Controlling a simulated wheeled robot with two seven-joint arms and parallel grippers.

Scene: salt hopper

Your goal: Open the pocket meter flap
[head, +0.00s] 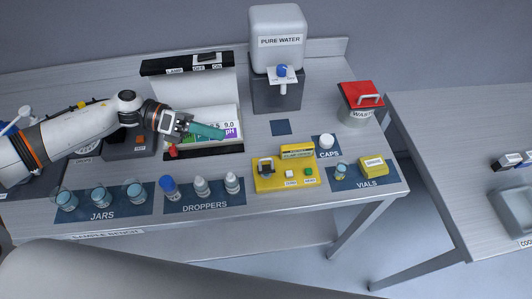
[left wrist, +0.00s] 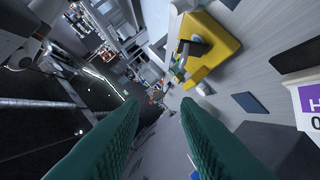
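The pocket meter appears to be the yellow unit (head: 285,184) at the front middle of the bench. It has a dark bracket-like part with a pale piece (head: 265,167) at its left, a white button (head: 291,173) and a green button (head: 309,172). I cannot tell the flap's state. The yellow unit also shows in the left wrist view (left wrist: 216,48), apart from my fingers. My left gripper (head: 222,132) is in front of the lamp box, behind and left of the yellow unit. Its teal fingers (left wrist: 158,105) are spread with nothing between them. My right gripper is not in view.
A lamp box (head: 188,67) with a pH chart stands behind my left gripper. Droppers (head: 202,187) and jars (head: 101,197) stand front left. Caps (head: 326,141), vials (head: 341,170) and a red-lidded waste bin (head: 360,100) are right. A water dispenser (head: 277,40) stands behind.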

